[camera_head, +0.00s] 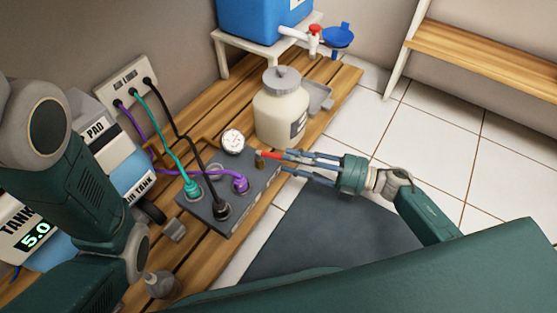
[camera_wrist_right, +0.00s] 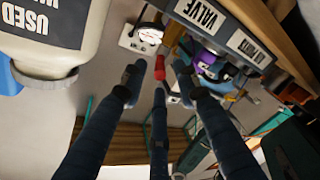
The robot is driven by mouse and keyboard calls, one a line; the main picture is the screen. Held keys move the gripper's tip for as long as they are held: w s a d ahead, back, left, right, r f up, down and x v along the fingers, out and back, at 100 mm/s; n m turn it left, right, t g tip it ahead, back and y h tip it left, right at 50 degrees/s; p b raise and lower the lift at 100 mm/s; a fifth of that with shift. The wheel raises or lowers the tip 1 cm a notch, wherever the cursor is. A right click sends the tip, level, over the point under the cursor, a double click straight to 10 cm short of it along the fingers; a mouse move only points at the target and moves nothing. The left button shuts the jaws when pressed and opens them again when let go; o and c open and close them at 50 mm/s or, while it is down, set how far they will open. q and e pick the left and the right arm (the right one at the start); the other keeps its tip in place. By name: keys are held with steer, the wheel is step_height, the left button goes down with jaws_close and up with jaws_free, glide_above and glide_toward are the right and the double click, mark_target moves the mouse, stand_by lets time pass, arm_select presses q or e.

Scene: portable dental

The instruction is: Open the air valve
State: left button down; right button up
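The air valve's red handle (camera_head: 270,155) sticks out at the far right corner of the dark grey connection box (camera_head: 229,200) on the wooden bench. In the right wrist view the red handle (camera_wrist_right: 160,68) shows past the fingertips, near the VALVE label (camera_wrist_right: 200,14). My right gripper (camera_head: 289,159) reaches in from the right, its fingers spread around the handle's end. In the wrist view the gripper (camera_wrist_right: 158,80) is open, with gaps between the outer fingers and the handle. Whether any finger touches it cannot be told.
A cream jar (camera_head: 281,112) stands close behind the valve, near my right fingers. A pressure gauge (camera_head: 232,141) sits beside the handle. Purple, teal and black hoses cross to a wall plate (camera_head: 125,85). The white tile floor (camera_head: 450,130) at right is clear.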

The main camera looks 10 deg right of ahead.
mark_target(278, 155)
steer(key=shift+b+x, duration=0.7)
steer(key=shift+x, duration=1.45)
jaws_close()
